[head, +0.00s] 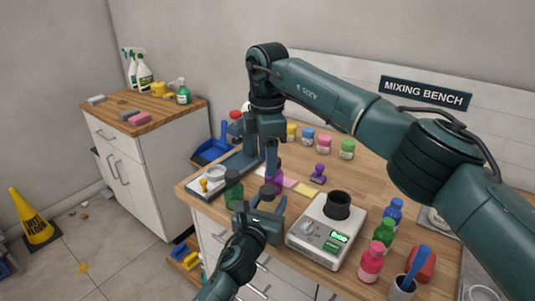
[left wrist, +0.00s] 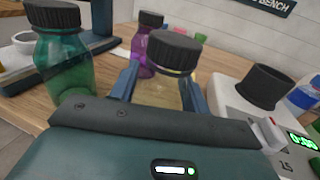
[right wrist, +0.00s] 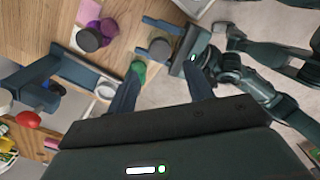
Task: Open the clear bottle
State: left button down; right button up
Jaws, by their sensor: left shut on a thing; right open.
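The clear bottle, with a ribbed black cap (left wrist: 174,50) and a pale see-through body (left wrist: 158,93), stands upright between my left gripper's fingers (left wrist: 160,88). My left gripper is shut on its body at the bench's front edge. In the head view, the dark cap (head: 268,190) shows above my left gripper (head: 262,215). My right gripper (head: 271,166) points down above and behind the bottle, open and empty. In the right wrist view, the cap (right wrist: 160,48) lies just beyond the right gripper's open fingers (right wrist: 166,78). The cap is on the bottle.
A green bottle (left wrist: 62,60) stands left of the clear one, and a purple bottle (left wrist: 145,45) close behind. A white scale-like device (head: 325,232) with a black cup stands to the right. Pink and yellow notes (head: 306,188) lie behind. Several coloured bottles line the bench's right side.

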aim_at(268, 189)
jog(key=m, duration=0.4)
jog(key=shift+f+m, duration=0.1)
jog(key=shift+m, duration=0.5)
notch_tip(268, 189, down, 8)
jog(key=shift+r, duration=0.1)
jog(key=shift+c, duration=0.4)
